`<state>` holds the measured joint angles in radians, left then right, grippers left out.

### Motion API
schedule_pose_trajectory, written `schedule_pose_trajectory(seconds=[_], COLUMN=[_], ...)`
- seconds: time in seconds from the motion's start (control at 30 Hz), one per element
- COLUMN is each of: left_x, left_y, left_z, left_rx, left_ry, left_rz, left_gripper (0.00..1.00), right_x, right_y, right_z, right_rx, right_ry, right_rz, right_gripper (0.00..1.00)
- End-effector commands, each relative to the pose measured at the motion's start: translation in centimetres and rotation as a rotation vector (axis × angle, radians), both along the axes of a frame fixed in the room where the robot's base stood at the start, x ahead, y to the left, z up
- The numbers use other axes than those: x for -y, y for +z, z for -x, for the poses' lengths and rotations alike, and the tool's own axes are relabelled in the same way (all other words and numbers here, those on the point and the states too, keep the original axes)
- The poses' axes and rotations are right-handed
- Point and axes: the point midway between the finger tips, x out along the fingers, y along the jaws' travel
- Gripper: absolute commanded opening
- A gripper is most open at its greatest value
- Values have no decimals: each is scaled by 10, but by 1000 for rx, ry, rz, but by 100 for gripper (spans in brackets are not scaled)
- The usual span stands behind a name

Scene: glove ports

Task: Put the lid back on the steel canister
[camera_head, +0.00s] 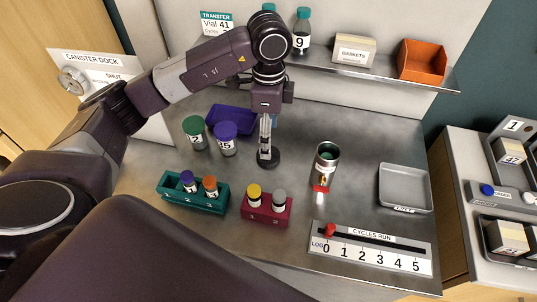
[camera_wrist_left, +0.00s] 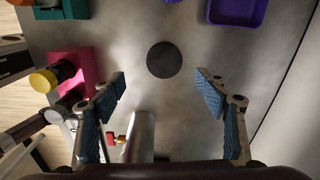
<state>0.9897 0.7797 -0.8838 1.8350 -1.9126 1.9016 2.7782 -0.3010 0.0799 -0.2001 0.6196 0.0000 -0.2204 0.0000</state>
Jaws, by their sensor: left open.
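The steel canister (camera_head: 327,168) stands upright on the bench with its top uncovered and a green inside showing. A red and brass fitting is on its front. In the left wrist view the canister (camera_wrist_left: 141,138) is at the lower middle. A dark round disc that looks like the lid (camera_head: 268,160) lies flat on the bench, left of the canister. In the wrist view the lid (camera_wrist_left: 164,60) lies beyond and between the open fingers, apart from them. My left gripper (camera_head: 265,143) points down above the lid, open and empty; its blue pads (camera_wrist_left: 166,92) show. My right gripper is out of view.
A red rack (camera_head: 267,216) and a teal rack (camera_head: 194,203) hold capped vials in front. Larger jars (camera_head: 225,142) and a purple tray (camera_head: 232,114) are left of the lid. A grey tray (camera_head: 405,205) lies right of the canister. A counter board (camera_head: 370,255) lies in front.

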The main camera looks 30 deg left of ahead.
Motion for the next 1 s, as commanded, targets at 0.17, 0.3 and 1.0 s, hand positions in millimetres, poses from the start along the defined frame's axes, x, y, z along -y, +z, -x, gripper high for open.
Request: schedule_pose_trajectory(seconds=[0.17,0.3,1.0], left_x=[-1,-1,-6], left_y=[-18,-24,-76], left_z=[1,0,-6], left_rx=[-5,-1,-2], left_ry=[1,-1,-1], left_rz=[-1,-1,1], left_gripper=[67,67,67], right_x=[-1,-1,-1], right_y=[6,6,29], right_z=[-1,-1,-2], right_rx=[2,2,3], right_ry=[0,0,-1], right_rz=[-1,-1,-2], right_gripper=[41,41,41])
